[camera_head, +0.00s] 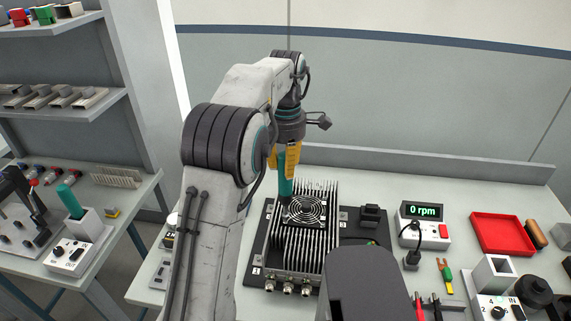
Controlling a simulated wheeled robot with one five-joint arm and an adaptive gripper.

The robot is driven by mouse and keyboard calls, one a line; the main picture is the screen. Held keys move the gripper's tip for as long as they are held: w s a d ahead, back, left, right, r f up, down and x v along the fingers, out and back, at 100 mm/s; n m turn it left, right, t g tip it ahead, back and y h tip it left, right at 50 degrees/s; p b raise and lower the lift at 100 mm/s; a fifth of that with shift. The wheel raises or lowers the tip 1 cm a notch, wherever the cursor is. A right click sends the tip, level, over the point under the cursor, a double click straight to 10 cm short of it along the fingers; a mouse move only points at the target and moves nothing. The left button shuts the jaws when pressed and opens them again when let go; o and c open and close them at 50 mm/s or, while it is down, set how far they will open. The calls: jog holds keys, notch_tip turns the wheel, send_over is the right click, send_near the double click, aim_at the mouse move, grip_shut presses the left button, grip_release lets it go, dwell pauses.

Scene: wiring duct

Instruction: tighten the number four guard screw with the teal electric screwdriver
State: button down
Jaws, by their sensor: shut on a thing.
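My gripper (288,160) has yellow fingers and is shut on the teal electric screwdriver (286,187). The screwdriver points down, close to upright, with its lower end at the upper left part of the round fan guard (307,211). I cannot tell whether its bit touches a screw. The guard sits on a finned grey heat sink unit (312,250) on a dark plate. The guard screws and any numbers on them are too small to make out, and the screwdriver covers the guard's upper left corner.
A display box (424,231) reads 0 rpm. Right of it are a red tray (502,234), a green-and-yellow tool (444,274) and a holder block (494,272). A second teal handle (70,201) stands in a holder on the left bench. A low wall (420,164) edges the bench's back.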

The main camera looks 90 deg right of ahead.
jog(key=shift+f+b, duration=0.35)
jog(key=shift+f, duration=0.2)
jog(key=shift+f+p, duration=0.25)
jog(key=shift+p, duration=0.15)
dwell(1.7)
jog(key=shift+r+p, duration=1.6)
jog(key=shift+r, duration=1.45)
jog(key=shift+s, duration=0.1)
